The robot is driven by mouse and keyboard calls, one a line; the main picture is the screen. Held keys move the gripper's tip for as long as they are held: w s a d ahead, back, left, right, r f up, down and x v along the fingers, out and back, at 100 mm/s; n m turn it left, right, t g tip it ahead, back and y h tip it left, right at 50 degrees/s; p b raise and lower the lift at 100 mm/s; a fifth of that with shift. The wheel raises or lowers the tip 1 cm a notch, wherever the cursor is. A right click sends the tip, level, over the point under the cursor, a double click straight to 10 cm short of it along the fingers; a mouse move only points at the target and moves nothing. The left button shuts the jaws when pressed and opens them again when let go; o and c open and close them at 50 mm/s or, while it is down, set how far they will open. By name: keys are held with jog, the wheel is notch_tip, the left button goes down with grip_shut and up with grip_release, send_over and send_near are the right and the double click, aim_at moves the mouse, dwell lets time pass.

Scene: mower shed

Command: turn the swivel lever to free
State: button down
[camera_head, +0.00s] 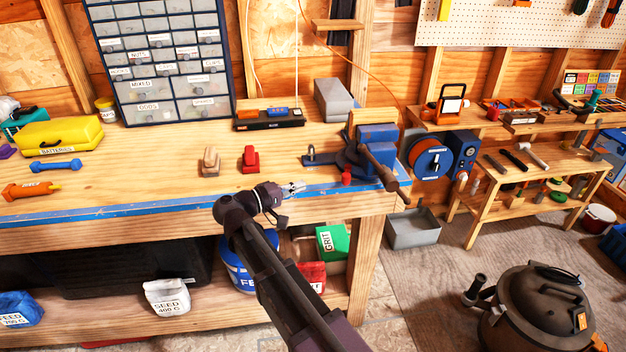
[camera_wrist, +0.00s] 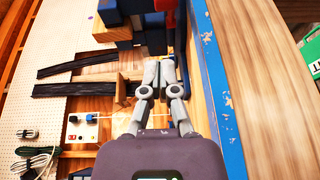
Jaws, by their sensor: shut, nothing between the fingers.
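The blue bench vise (camera_head: 376,150) stands at the right end of the workbench, and part of it shows at the top of the wrist view (camera_wrist: 112,14). A small red part (camera_head: 346,177) sits low at the vise's front left; it looks like the end of the swivel lever, but I cannot tell its setting. A red part also shows beside the vise in the wrist view (camera_wrist: 168,14). My gripper (camera_head: 297,187) is over the bench's front edge, left of the red part and apart from it. Its fingertips (camera_wrist: 160,72) are together and empty.
A small plate with an upright post (camera_head: 311,157) stands left of the vise. A red block (camera_head: 250,160) and a wooden block (camera_head: 209,162) stand farther left. A black rack (camera_head: 269,119) lies behind. The blue front edge (camera_head: 150,206) is mostly clear.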

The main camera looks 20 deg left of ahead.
jog(key=shift+s+d+v, duration=0.1)
jog(key=shift+d+v, duration=0.05)
jog(key=shift+v, duration=0.6)
jog(key=shift+s+d+v, duration=0.1)
jog(key=shift+v, duration=0.7)
jog(key=w+d+f+m+g+y, duration=0.1)
jog(key=w+d+f+g, duration=0.2)
jog(key=d, duration=0.5)
jog(key=d+f+m+g, duration=0.1)
jog(key=d+f+g, duration=0.25)
jog(key=d, duration=0.55)
jog(key=w+d+f+m+g+y, duration=0.15)
jog(key=d+f, duration=0.25)
jog(key=d, duration=0.4)
jog(key=s+d+f+m+g+y, duration=0.2)
jog(key=s+d, duration=0.1)
jog(key=d, duration=0.3)
jog(key=s+d+f+m+g+y, duration=0.1)
jog(key=s+d+f+m+y, duration=0.1)
jog(key=d, duration=0.5)
jog(key=s+d+f+m+g+y, duration=0.2)
jog(key=s+d+f+y, duration=0.1)
jog(key=d, duration=0.4)
jog(key=shift+s+f+g+y, duration=0.3)
jog(key=shift+s+y, duration=0.05)
jog(key=shift+y, duration=0.4)
